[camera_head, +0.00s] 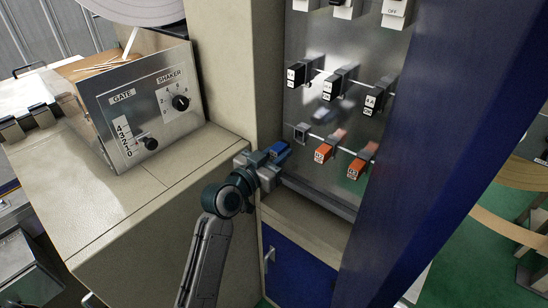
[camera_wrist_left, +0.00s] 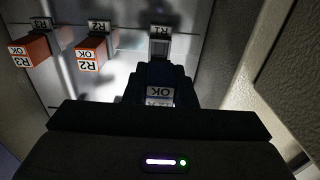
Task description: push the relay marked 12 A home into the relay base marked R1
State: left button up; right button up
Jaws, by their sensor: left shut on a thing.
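My left gripper (camera_head: 268,161) is shut on a blue relay (camera_head: 280,149), held in front of the upright metal panel. In the left wrist view the relay (camera_wrist_left: 158,95) sits between the dark fingers, its label showing OK upside down; the line under it is partly hidden, so I cannot read 12 A. The relay base marked R1 (camera_wrist_left: 160,38) is empty and straight beyond the relay in the wrist view. In the head view the base (camera_head: 302,132) is up and to the right of the relay, which looks a little apart from it. My right gripper is not in view.
Orange relays sit in the neighbouring bases, R2 (camera_head: 323,152) and R3 (camera_head: 357,169). Black-and-white modules (camera_head: 333,86) line a rail above. A beige pillar (camera_head: 229,70) stands close on the left, and a blue cabinet door (camera_head: 440,130) on the right.

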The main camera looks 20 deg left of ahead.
aim_at(287, 147)
pick_arm(q)
jog(key=shift+b+x, duration=0.3)
jog(key=shift+x, duration=1.5)
jog(key=shift+w+d, duration=0.1)
jog(key=shift+w, duration=0.1)
jog(key=shift+b+x, duration=0.4)
jog(key=shift+x, duration=0.55)
jog(key=o, duration=1)
jog(key=shift+o, duration=0.2)
